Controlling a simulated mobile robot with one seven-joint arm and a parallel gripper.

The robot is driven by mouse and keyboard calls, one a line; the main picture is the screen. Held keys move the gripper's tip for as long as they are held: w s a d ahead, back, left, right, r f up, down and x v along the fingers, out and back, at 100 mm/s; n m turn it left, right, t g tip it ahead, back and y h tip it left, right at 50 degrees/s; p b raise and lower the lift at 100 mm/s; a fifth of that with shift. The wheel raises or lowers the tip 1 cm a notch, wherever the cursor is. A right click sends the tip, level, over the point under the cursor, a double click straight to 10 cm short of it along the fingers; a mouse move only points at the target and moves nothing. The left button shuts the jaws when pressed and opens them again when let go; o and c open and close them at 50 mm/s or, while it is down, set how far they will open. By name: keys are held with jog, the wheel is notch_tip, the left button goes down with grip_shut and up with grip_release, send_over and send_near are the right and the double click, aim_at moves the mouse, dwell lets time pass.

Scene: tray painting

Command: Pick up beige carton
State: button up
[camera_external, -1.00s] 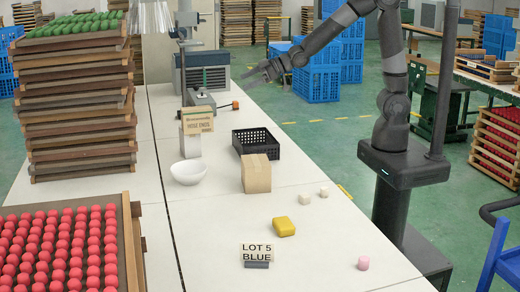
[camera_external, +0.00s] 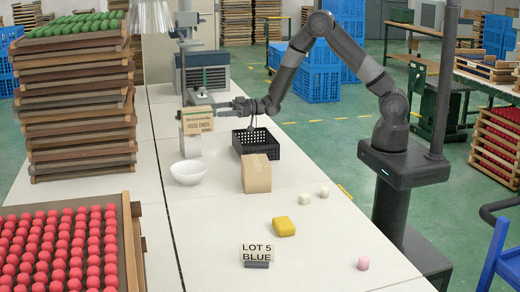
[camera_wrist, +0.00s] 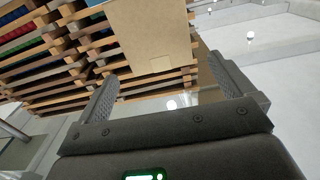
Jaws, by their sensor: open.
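The beige carton (camera_external: 257,174) stands upright on the white table, in front of the black crate, with tape on its top edge. My gripper (camera_external: 222,107) is up and behind it, to the left of the black crate, pointing left close to the tan sign (camera_external: 198,121). In the wrist view my gripper (camera_wrist: 163,82) is open, its two fingers wide apart with nothing held.
A black crate (camera_external: 236,145) stands behind the carton and a white bowl (camera_external: 188,174) to its left. Tray stacks (camera_external: 75,115) border the left.

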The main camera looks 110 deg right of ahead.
aim_at(200, 109)
jog(key=w, duration=0.8)
jog(key=shift+w, duration=0.3)
jog(key=shift+c, duration=0.5)
jog(key=shift+r, duration=0.15)
jog(key=c, duration=1.6)
jog(key=shift+o, duration=0.2)
